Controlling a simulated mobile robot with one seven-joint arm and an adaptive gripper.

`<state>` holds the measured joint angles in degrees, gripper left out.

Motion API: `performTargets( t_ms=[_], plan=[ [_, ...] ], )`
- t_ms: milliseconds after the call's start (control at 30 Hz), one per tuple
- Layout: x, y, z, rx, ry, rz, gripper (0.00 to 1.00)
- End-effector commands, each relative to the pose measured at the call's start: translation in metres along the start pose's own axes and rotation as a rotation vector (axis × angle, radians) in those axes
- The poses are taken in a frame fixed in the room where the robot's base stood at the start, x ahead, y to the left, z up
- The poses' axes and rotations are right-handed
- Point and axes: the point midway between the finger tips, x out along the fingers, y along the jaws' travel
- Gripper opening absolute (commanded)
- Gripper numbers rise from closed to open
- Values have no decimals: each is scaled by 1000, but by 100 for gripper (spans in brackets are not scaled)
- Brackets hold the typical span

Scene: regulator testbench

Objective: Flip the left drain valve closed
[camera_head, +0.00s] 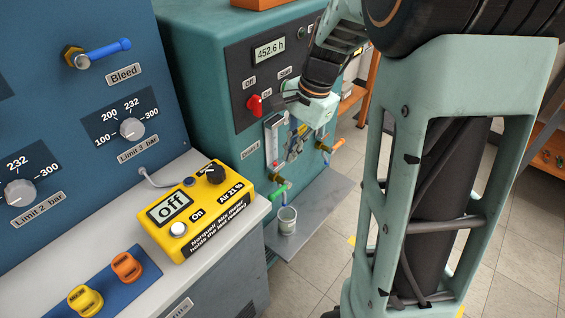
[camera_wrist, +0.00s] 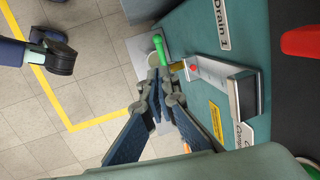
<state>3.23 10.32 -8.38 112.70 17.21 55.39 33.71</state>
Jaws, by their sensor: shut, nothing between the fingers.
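The left drain valve has a green handle (camera_head: 280,188) low on the front of the teal cabinet, above a small grey cup (camera_head: 287,220). In the wrist view the green handle (camera_wrist: 160,48) shows just beyond my fingertips, near the Drain 1 label (camera_wrist: 222,25), with a brass fitting beside it. My gripper (camera_wrist: 163,78) is shut and empty. In the head view my gripper (camera_head: 297,143) hangs in front of the cabinet, above the green handle. Whether the fingertips touch the handle I cannot tell.
An orange-handled valve (camera_head: 338,144) sits to the right on the cabinet. A red knob (camera_head: 254,104) and a white-framed gauge (camera_head: 272,140) are close to my gripper. A grey tray (camera_head: 318,205) lies below. A yellow meter box (camera_head: 197,213) stands on the left bench.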

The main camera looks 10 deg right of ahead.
Motion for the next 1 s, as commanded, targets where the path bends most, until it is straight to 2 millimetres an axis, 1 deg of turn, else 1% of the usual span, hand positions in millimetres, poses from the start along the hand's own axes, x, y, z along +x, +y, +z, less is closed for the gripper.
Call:
performTargets(
  t_ms=[33,167,300,500,600,700,1000],
  plan=[
    [11,1,1,-1,-4,3,0],
    [38,1,1,-2,-4,4,0],
    [69,1,1,-1,-5,3,0],
    [107,1,1,-1,-4,2,0],
    [119,1,1,-2,-3,0,0],
    [126,0,1,-2,-3,1,0],
    [129,0,1,-2,-2,-1,0]
  ],
)
